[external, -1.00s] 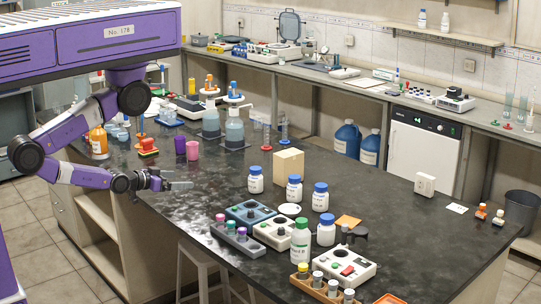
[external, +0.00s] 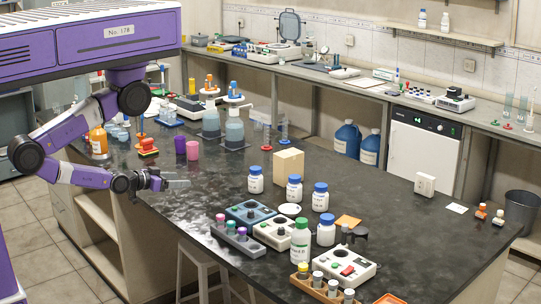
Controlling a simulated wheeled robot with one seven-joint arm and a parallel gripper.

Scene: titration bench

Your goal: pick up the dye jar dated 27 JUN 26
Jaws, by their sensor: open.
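Several white jars with blue lids stand on the dark bench in the external view: one at the left (external: 255,180), one in the middle (external: 294,188), one to its right (external: 320,198) and one nearer the front (external: 326,231). Each has a label, but the print is too small to read, so I cannot tell which is dated 27 JUN 26. My gripper (external: 178,183) is open and empty above the bench's left edge, to the left of the jars and apart from them.
A tan block (external: 289,165) stands behind the jars. A green-capped bottle (external: 300,243), a blue stirrer (external: 250,213) and a rack of coloured-cap vials (external: 238,236) stand in front. Purple and pink cups (external: 193,150) stand behind my gripper. Bare bench lies between my gripper and the jars.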

